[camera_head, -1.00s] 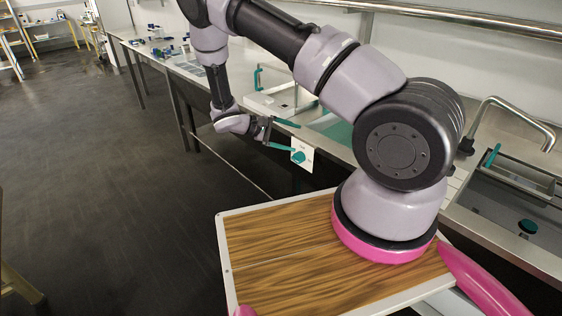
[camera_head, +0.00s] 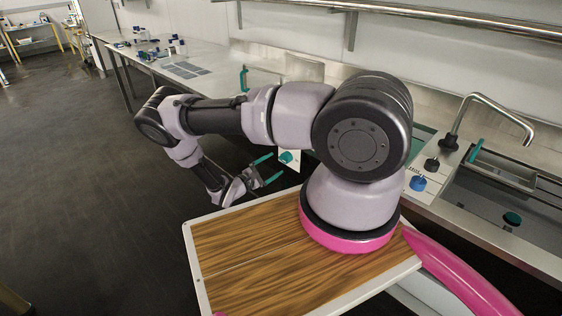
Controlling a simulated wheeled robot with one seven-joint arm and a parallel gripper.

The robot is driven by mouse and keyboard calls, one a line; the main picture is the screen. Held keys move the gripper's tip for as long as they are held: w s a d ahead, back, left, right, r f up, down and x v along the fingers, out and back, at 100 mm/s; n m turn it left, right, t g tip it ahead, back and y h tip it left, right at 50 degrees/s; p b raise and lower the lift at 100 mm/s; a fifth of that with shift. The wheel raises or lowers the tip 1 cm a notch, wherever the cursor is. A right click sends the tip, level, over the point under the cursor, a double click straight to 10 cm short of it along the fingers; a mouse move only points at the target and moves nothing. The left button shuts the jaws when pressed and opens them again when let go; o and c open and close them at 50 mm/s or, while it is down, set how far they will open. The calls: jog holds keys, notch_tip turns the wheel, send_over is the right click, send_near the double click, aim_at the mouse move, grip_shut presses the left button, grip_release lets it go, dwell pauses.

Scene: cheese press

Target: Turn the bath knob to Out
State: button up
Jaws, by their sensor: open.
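A teal knob (camera_head: 286,157) sits on a white plate (camera_head: 293,166) on the counter's front. Its markings are too small to read, so I cannot tell its setting. My gripper (camera_head: 271,170) is open and empty, with teal fingertips. In the picture it is just left of and below the knob. The fingers point towards the plate, and a gap seems to show between them and the knob. My arm covers part of the counter behind and right of the plate.
A blue knob (camera_head: 418,184) and a black knob (camera_head: 431,165) are right of my arm. A sink (camera_head: 490,205) with a curved tap (camera_head: 489,98) lies at the right. The dark floor (camera_head: 90,200) at the left is clear.

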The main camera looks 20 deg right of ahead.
aim_at(282, 160)
jog(key=shift+x, duration=2.6)
jog(key=c, duration=1.4)
